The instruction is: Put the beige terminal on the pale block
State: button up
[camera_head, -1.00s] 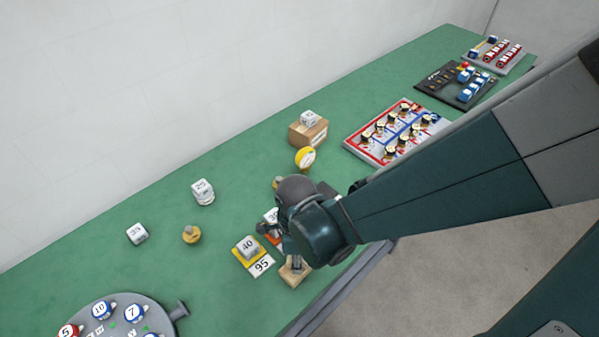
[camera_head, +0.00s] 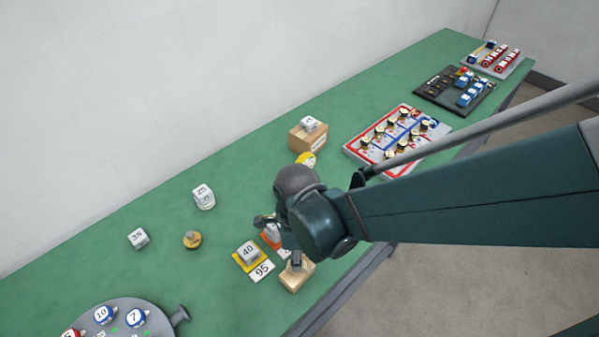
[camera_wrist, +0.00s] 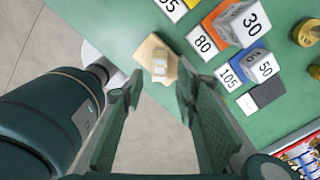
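The pale block (camera_head: 294,282) is a light wooden block near the front edge of the green table. It shows near the top of the wrist view (camera_wrist: 147,50). A small beige piece, seemingly the beige terminal (camera_wrist: 159,64), sits on the block's top in the wrist view. In the head view a dark finger and my wrist cover that spot, so I cannot make the terminal out there. My gripper (camera_wrist: 158,86) is open, its two dark fingers wide apart with nothing between them. The block and terminal appear beyond the fingertips, and I see no contact.
A yellow plate (camera_head: 243,262) with a grey cube marked 40 lies left of the block, beside a 95 label (camera_head: 262,271). Orange (camera_wrist: 214,27) and blue (camera_wrist: 240,78) plates bear cubes marked 30 and 50. A round grey tray (camera_head: 110,325) stands front left.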

notch_tip(320, 180, up, 7)
jog(key=p, duration=0.1)
jog(key=shift+f, duration=0.15)
dwell(0.3)
dwell(0.6)
jog(key=shift+d, duration=0.1)
jog(key=w+d+r+n+t, duration=0.2)
jog(key=d+r+n+t, duration=0.1)
jog(key=d+r+n, duration=0.4)
jog(key=w+d+r+n+t, duration=0.2)
jog(key=d+r+n, duration=0.6)
jog(key=d, duration=0.8)
jog(key=shift+w+d+r+n+t, duration=0.3)
jog(key=shift+n+t, duration=0.8)
jog(key=shift+n, duration=0.4)
jog(key=shift+f, duration=0.1)
notch_tip(320, 180, down, 4)
jog(key=b, duration=0.4)
